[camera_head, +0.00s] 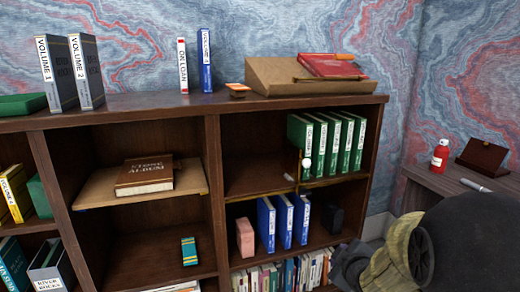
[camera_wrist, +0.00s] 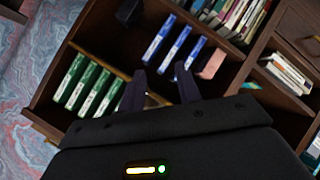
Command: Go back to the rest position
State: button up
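My arm fills the lower right of the head view, in front of the bookcase (camera_head: 214,190). My gripper shows in the wrist view (camera_wrist: 160,78) with its two dark fingers apart and nothing seen held between them. The wrist view is turned over, so the shelves look upside down. Beyond the fingers are the green volumes (camera_wrist: 82,88) and the blue volumes (camera_wrist: 172,45). In the head view the green volumes (camera_head: 327,143) stand in the upper right compartment beside a brass piece with a white ball (camera_head: 306,163). The blue volumes (camera_head: 283,220) stand below.
A pink block (camera_head: 245,237) and a dark block (camera_head: 333,218) flank the blue volumes. The album (camera_head: 145,175) lies on a tilted board (camera_head: 95,192). A sloped stand with a red book (camera_head: 328,66) is on top. A side desk (camera_head: 445,180) holds a red bottle (camera_head: 439,155).

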jog(key=s+a+f+m+g+p, duration=0.1)
jog(key=s+a+m+g+p, duration=0.3)
jog(key=s, duration=0.5)
jog(key=s+a+f+m+g+p, duration=0.1)
jog(key=s+a+m+g, duration=0.1)
jog(key=s+m+g, duration=0.45)
notch_tip(320, 180, up, 37)
jog(key=s+t+p, duration=0.1)
jog(key=s+p, duration=0.1)
jog(key=p, duration=3.5)
jog(key=shift+s+d+r+p, duration=0.15)
jog(key=shift+d+r+p, duration=0.1)
jog(key=shift+p, duration=0.1)
